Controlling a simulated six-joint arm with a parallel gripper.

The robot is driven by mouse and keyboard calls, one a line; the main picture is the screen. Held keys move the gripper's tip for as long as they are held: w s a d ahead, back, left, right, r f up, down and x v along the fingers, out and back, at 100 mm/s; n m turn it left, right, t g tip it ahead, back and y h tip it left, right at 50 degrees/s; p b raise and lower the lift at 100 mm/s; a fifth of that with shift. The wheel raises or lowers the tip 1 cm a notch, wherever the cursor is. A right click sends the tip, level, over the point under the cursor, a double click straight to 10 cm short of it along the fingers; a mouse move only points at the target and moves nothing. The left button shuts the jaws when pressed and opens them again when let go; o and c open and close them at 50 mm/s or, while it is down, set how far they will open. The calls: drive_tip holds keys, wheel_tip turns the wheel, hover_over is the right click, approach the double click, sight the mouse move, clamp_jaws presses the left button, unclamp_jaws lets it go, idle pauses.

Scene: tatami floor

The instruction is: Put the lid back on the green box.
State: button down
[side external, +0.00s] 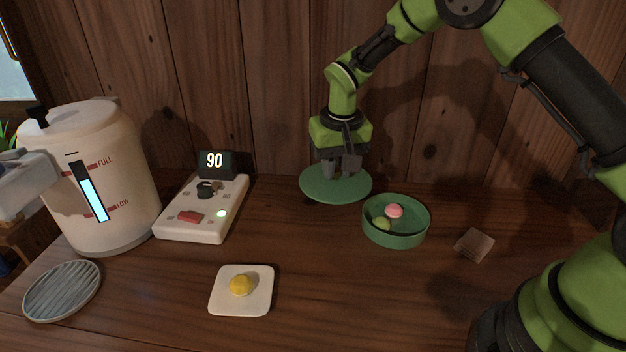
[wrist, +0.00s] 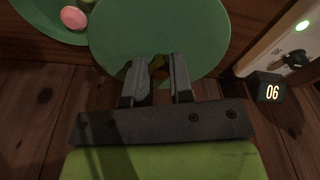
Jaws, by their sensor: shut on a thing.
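The green box (side external: 398,240) is a round, open tub on the wooden table, right of my gripper in the side view. A pink ball (side external: 394,211) and a green ball (side external: 381,223) lie inside it. The lid (side external: 318,190) is a flat green disc, left of the box and behind it. My gripper (side external: 345,172) points down over the lid and is shut on it near its middle. The box (wrist: 55,20) shows at the upper left there. I cannot tell whether the lid is off the table.
A white dispenser (side external: 105,190) and a control panel (side external: 200,225) with a display reading 90 stand at the left. A round ribbed tray (side external: 62,291), a white square plate with a yellow piece (side external: 240,287) and a small brown block (side external: 474,245) lie around. A wooden wall (side external: 220,80) rises behind.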

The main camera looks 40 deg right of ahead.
drive_tip(key=s+d, duration=0.8)
drive_tip(key=d, duration=0.1)
drive_tip(key=shift+m, duration=0.3)
drive_tip(key=shift+s+d+f, duration=0.1)
drive_tip(key=shift+s+f, duration=0.05)
drive_tip(key=shift+f, duration=1.4)
drive_tip(key=shift+s+f, duration=0.1)
drive_tip(key=shift+f, duration=1.45)
drive_tip(key=shift+f, duration=0.15)
drive_tip(key=shift+c, duration=2.3)
unclamp_jaws()
wheel_tip(320, 180, up, 7)
